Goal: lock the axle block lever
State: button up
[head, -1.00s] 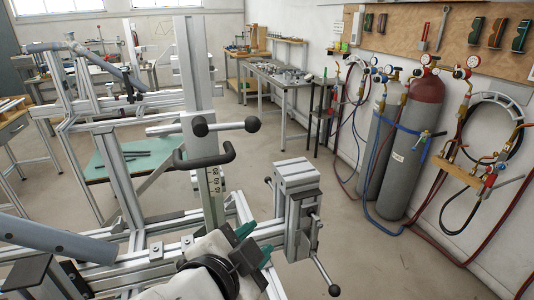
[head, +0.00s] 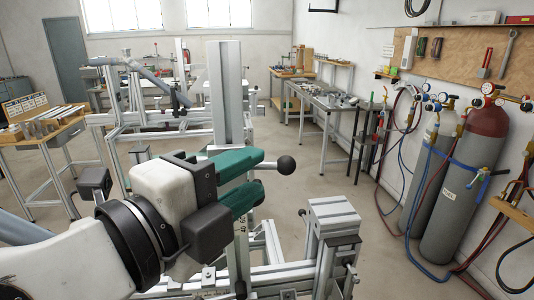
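A lever with a dark ball knob (head: 286,165) sticks out to the right beside the upright aluminium post (head: 231,95); most of its bar is hidden behind my gripper. I cannot tell whether this is the axle block lever or how it is set. My gripper (head: 258,177) is in front of the post, its two teal fingers pointing right and spread apart. The upper fingertip overlaps the lever's bar in the picture, with the knob just beyond; I cannot tell whether they touch. Nothing is visibly held. The post's scale is mostly hidden behind the gripper.
An aluminium block (head: 333,212) with small clamp handles stands on the jig's lower rail, right of my gripper. Gas cylinders (head: 465,190) with hoses stand by the right wall. A workbench (head: 335,104) is behind. The floor between jig and cylinders is clear.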

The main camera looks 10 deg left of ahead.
aim_at(262, 169)
jog(key=shift+p+x, duration=0.5)
jog(key=shift+x, duration=1.65)
grip_shut()
